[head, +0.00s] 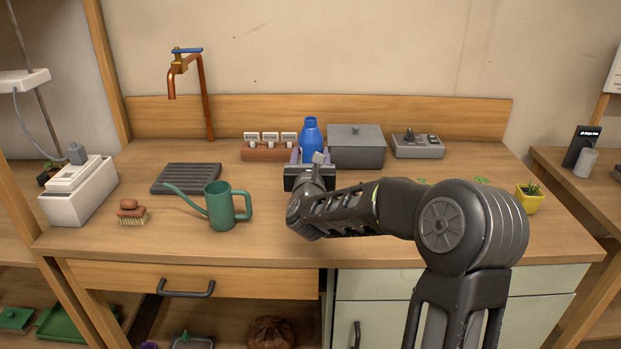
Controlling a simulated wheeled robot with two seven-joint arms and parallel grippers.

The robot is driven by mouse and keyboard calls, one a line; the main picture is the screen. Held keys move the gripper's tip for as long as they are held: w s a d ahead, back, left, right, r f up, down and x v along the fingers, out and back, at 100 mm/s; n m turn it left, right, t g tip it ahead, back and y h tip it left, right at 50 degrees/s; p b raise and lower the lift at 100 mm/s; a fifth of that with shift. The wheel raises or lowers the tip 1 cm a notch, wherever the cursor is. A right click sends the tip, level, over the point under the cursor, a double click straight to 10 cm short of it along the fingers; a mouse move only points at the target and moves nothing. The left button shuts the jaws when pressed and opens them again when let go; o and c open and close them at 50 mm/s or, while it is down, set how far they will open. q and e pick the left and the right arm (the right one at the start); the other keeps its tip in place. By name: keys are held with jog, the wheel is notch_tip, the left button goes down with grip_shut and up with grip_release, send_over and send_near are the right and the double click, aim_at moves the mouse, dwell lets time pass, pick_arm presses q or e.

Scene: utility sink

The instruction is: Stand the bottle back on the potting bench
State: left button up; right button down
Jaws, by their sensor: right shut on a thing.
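The blue bottle (311,135) is upright near the back of the wooden potting bench (280,228), between the row of labelled packets and the grey lidded box. My right gripper (311,156) reaches in from the front right and is shut on the bottle's lower part. The gripper hides the bottle's base, so I cannot tell whether it touches the bench top. My left gripper is not in view.
A green watering can (220,206) stands at the front left, with a dark slatted tray (186,178) behind it. The wooden packet holder (268,154) and grey lidded box (356,147) flank the bottle closely. A copper tap (205,95) rises at the back left.

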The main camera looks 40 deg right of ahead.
jog(key=shift+f, duration=0.6)
notch_tip(320, 180, down, 4)
jog(key=shift+r, duration=0.1)
jog(key=c, duration=0.5)
grip_release()
